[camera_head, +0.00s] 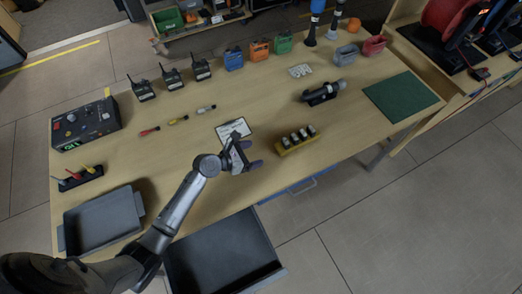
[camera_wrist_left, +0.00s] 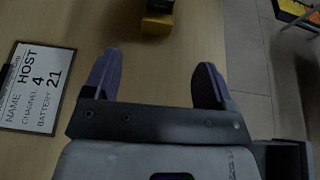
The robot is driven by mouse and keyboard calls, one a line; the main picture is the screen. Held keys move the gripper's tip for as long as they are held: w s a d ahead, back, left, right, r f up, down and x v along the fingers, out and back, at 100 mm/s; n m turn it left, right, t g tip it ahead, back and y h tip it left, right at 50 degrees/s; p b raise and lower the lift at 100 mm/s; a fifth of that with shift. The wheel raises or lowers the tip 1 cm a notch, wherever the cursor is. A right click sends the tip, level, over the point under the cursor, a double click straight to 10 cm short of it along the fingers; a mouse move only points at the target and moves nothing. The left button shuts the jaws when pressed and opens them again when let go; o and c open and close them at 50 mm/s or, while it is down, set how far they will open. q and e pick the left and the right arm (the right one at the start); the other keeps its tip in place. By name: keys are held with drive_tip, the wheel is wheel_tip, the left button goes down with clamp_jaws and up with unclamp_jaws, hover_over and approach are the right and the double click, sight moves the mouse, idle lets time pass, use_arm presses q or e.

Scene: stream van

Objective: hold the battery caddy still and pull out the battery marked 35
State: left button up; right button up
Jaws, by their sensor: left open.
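The yellow battery caddy (camera_head: 299,147) stands near the front edge of the table, with several upright batteries (camera_head: 299,135) in a row. Their markings are too small to read. My left gripper (camera_head: 256,155) is open and empty, to the left of the caddy and apart from it. In the left wrist view the open fingers (camera_wrist_left: 156,82) show purple pads. Part of the yellow caddy (camera_wrist_left: 157,25) shows beyond them at the top, with a dark battery end above it. My right gripper is not in view.
A clipboard card (camera_head: 233,130) reading HOST, CHANNEL 4, BATTERY 21 lies behind my left gripper. A microphone on a dark cradle (camera_head: 321,95) stands behind the caddy. A green mat (camera_head: 402,96) lies to the right. A grey tray (camera_head: 101,222) sits at the left. The table right of the caddy is clear.

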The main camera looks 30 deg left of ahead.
sight(283, 147)
use_arm(q)
drive_tip(key=b+x, duration=0.3)
drive_tip(key=x, duration=0.8)
drive_tip(key=shift+w+d+f, duration=0.15)
drive_tip(key=shift+w+f, duration=0.05)
drive_tip(key=shift+f, duration=0.05)
drive_tip(key=shift+b+x, duration=0.4)
drive_tip(key=shift+x, duration=0.55)
